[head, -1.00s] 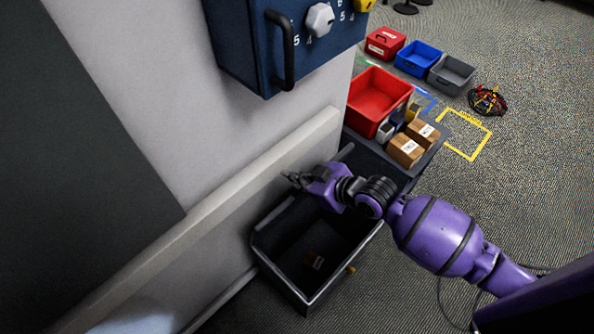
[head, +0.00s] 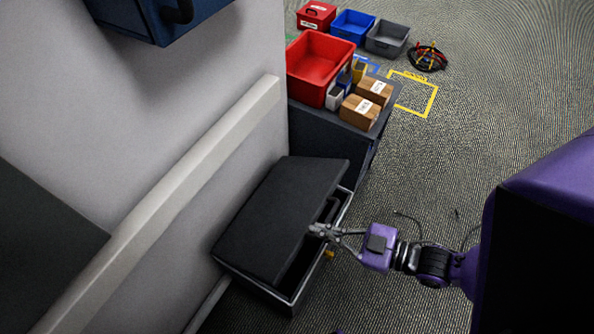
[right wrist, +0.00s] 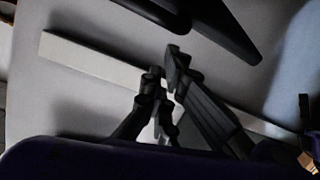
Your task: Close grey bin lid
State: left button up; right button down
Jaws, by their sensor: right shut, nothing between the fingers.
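A dark grey bin (head: 293,300) stands on the floor against the wall in the head view. Its flat dark lid (head: 280,215) now lies over most of the opening, slightly tilted, with a dark gap along the right side. My right gripper (head: 316,231) is at the lid's right edge, beside a dark handle-like bar. Its fingers are shut and empty; whether they touch the lid is unclear. The fingers (right wrist: 167,82) also show in the right wrist view, against the pale wall. The bin's inside is mostly hidden. My left gripper is not in view.
A dark low cabinet (head: 330,137) behind the bin carries a red bin (head: 320,68) and brown boxes (head: 360,111). Small red, blue and grey bins (head: 387,38) and a cable bundle (head: 428,57) lie farther back.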

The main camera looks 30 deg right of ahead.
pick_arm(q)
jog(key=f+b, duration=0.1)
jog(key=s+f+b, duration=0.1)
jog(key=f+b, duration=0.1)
pick_arm(e)
jog(key=s+d+f, duration=0.2)
jog(key=s+f, duration=0.1)
jog(key=f, duration=0.3)
jog(key=shift+s+d+f, duration=0.25)
jog(key=shift+s+f, duration=0.1)
jog(key=shift+s, duration=0.05)
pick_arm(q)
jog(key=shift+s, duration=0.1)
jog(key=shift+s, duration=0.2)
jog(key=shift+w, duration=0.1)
pick_arm(e)
jog(key=v, duration=1.2)
jog(key=shift+f, duration=0.1)
